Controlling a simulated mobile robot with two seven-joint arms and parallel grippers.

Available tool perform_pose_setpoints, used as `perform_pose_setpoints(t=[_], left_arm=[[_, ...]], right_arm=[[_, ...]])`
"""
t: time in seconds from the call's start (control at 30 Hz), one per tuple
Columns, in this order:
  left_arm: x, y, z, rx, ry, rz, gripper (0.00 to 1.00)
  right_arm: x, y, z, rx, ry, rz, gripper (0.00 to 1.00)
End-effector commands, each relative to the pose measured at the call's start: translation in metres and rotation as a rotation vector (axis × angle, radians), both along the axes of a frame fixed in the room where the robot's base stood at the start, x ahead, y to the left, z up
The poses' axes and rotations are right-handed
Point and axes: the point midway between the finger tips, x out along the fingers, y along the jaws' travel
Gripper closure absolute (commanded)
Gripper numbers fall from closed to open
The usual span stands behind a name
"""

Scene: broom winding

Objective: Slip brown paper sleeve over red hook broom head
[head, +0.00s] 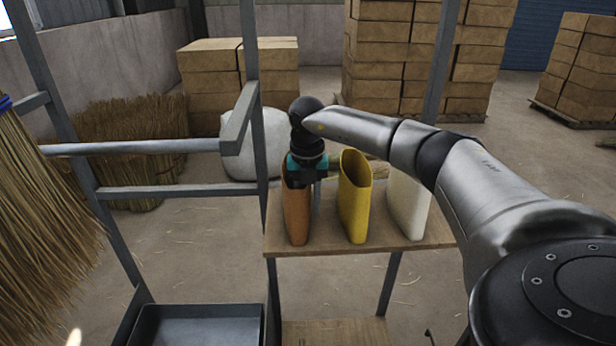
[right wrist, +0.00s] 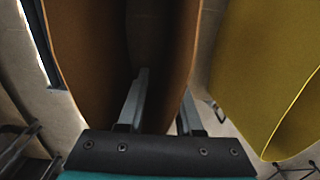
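The brown paper sleeve (head: 297,212) stands upright, open end up, at the left of a small wooden shelf (head: 360,247). My right gripper (head: 308,186) points down at its top. In the right wrist view, the gripper (right wrist: 160,112) straddles the wall of the brown sleeve (right wrist: 85,55) nearest the yellow one: one finger is inside the mouth, the other outside. The fingers look apart, with a gap beside the wall. A straw broom (head: 40,215) with a blue band hangs at the left edge; no red hook shows. My left gripper is out of view.
A yellow sleeve (head: 354,195) stands close to the right of the brown one, then a white sleeve (head: 408,205). Grey metal rack posts and bars (head: 140,147) stand left of the shelf, with a dark tray (head: 195,325) low down. Stacked cartons stand behind.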

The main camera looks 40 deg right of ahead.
Motion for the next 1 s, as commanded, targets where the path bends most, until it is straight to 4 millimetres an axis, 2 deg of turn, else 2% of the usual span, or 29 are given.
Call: perform_pose_setpoints(t=[0.07, 0.4, 0.6, 0.8, 1.0], left_arm=[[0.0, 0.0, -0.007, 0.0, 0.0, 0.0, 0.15], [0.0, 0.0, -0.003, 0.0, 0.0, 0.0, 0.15], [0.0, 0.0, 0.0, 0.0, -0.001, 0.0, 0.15], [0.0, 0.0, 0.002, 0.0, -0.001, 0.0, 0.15], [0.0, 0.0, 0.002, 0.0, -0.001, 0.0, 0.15]], right_arm=[[0.001, 0.0, 0.001, -0.001, -0.002, 0.0, 0.66], [-0.002, -0.001, 0.088, 0.001, -0.005, 0.001, 0.66], [-0.003, -0.001, 0.129, 0.002, -0.003, 0.0, 0.66], [-0.003, -0.001, 0.149, 0.001, 0.0, 0.001, 0.66], [-0.003, -0.001, 0.152, 0.001, 0.001, 0.001, 0.66]])
